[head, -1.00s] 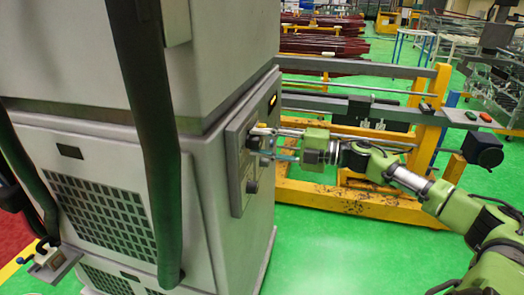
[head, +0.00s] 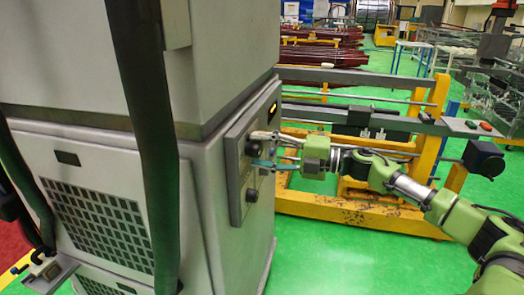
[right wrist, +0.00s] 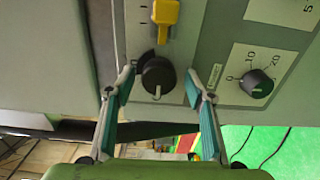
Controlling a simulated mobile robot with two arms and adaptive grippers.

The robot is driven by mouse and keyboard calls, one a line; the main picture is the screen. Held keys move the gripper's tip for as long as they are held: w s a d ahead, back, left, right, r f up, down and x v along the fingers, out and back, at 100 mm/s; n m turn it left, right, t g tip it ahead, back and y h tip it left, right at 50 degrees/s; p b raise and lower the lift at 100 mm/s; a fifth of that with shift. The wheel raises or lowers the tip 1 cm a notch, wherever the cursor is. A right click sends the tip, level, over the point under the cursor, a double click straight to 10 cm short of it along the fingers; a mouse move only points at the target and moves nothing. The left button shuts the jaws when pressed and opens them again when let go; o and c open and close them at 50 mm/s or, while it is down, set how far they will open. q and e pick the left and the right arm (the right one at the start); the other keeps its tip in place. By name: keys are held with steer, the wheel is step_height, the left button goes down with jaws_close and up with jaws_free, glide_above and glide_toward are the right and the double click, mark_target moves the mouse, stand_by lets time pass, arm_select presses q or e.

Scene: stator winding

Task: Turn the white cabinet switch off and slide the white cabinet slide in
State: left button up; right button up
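The white cabinet (head: 105,160) fills the left of the head view. A grey control panel (head: 236,205) is on its right side. In the right wrist view, a black knob with a white mark (right wrist: 158,76) sits on that panel, below a yellow lever (right wrist: 165,14). My right gripper (head: 262,150) is at the panel. Its fingers (right wrist: 160,84) are apart on either side of the black knob, with gaps visible on both sides. A small tray-like ledge (head: 62,268) juts out at the cabinet's lower left; I cannot tell if it is the slide. My left gripper is not in view.
A numbered dial (right wrist: 256,84) is right of the black knob. Dark thick tubes (head: 150,130) hang in front of the cabinet. A yellow frame (head: 350,210) stands close behind my right arm. Green floor (head: 345,270) is clear in front.

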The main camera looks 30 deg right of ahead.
stand_by(0.3)
steer(key=shift+v, duration=1.9)
glide_toward(261, 151)
steer(key=shift+s+d+r, duration=0.15)
steer(key=shift+s+d, duration=0.15)
steer(key=shift+s, duration=0.25)
steer(key=shift+s+d+r, duration=0.1)
steer(key=shift+s+d, duration=0.2)
steer(key=shift+s, duration=0.2)
